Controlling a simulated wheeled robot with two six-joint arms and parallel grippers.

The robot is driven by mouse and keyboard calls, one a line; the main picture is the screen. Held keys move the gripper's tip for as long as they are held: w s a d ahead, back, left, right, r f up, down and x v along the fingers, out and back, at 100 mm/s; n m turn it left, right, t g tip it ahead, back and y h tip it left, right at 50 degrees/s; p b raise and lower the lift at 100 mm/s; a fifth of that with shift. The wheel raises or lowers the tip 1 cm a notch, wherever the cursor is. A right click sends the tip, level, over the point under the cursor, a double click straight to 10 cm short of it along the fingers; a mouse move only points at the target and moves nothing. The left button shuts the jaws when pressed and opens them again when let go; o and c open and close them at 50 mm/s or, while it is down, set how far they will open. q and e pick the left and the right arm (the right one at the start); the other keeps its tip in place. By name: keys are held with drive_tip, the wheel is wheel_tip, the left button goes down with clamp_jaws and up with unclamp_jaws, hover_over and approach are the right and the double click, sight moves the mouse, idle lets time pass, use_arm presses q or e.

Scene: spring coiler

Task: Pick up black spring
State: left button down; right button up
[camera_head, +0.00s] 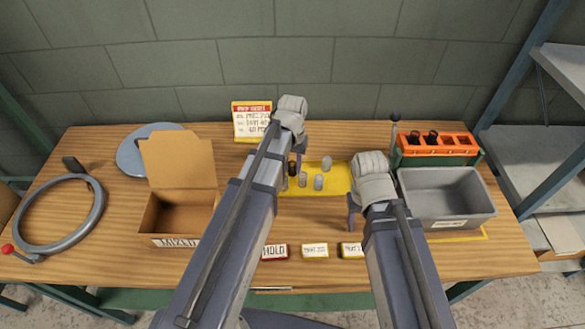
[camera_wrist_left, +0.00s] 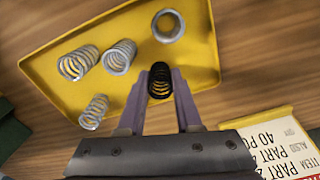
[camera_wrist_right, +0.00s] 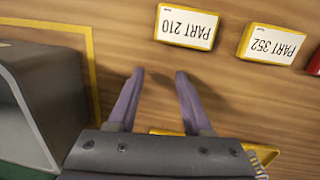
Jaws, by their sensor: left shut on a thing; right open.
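The black spring (camera_wrist_left: 159,80) is between the two fingers of my left gripper (camera_wrist_left: 161,90) in the left wrist view. The left gripper is shut on it, near the edge of the yellow tray (camera_wrist_left: 110,25). In the head view the black spring (camera_head: 292,169) shows at the tray's left end, below my left wrist. I cannot tell if it touches the tray. Several grey springs (camera_wrist_left: 120,57) stand or lie on the tray beside it. My right gripper (camera_wrist_right: 158,80) is open and empty above bare wood in the right wrist view.
A grey bin (camera_head: 446,198) and an orange rack (camera_head: 437,146) with black items stand at the right. An open cardboard box (camera_head: 180,212) and a grey ring (camera_head: 97,213) are at the left. Label blocks (camera_head: 315,251) line the front. A sign (camera_head: 250,121) stands behind.

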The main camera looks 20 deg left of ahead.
sight(292, 163)
use_arm(q)
wheel_tip(292, 163, up, 10)
drive_tip(key=p, duration=1)
drive_tip(key=shift+r, duration=0.1)
drive_tip(key=shift+f, duration=0.35)
use_arm(e)
wheel_tip(292, 163, up, 10)
drive_tip(key=shift+f, duration=0.2)
